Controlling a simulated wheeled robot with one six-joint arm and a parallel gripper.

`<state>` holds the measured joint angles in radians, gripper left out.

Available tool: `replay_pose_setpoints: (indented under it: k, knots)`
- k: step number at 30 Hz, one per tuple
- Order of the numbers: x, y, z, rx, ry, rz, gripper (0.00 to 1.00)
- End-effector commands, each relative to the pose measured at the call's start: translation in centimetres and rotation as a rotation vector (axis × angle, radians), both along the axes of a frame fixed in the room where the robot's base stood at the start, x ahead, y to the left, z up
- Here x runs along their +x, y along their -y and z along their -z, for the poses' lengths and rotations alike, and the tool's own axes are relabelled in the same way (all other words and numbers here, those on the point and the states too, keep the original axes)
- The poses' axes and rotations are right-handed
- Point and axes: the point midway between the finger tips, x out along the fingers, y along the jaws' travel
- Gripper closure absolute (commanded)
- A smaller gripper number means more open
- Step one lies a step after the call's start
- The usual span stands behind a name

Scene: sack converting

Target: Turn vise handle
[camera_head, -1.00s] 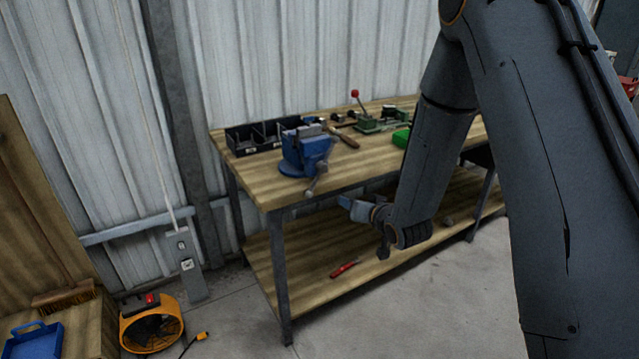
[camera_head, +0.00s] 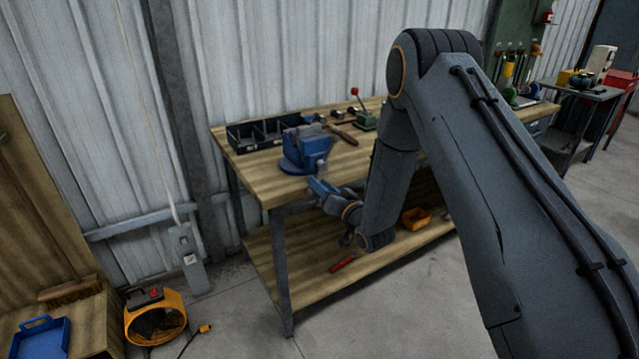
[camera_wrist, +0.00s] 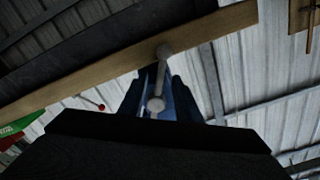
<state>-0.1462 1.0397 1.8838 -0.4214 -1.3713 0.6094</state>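The blue vise (camera_head: 305,148) stands on the front left corner of the workbench. Its grey handle (camera_head: 322,170) hangs at the front. In the wrist view the handle (camera_wrist: 159,78) shows as a pale bar with round ends, in front of blue shapes. My gripper (camera_head: 320,187) is just below and to the right of the vise, at the bench's front edge, near the handle. I see no clear contact with it. The finger gap is not clear in the head view, and the dark gripper body covers the lower wrist view.
The workbench (camera_head: 245,170) also holds a black divided bin (camera_head: 262,133), a hammer (camera_head: 343,135) and a green lever tool (camera_head: 364,118). The lower shelf holds a red tool (camera_head: 343,263) and an orange bin (camera_head: 416,218).

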Motion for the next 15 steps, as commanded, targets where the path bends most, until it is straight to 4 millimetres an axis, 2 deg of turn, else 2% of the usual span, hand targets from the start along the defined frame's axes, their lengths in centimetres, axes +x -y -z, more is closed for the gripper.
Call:
replay_pose_setpoints:
  k: [11,15]
  knots:
    - [0.65,-0.39,-0.04,0.0,0.001,0.0,0.7]
    - [0.64,-0.38,-0.03,0.0,0.0,0.0,0.91]
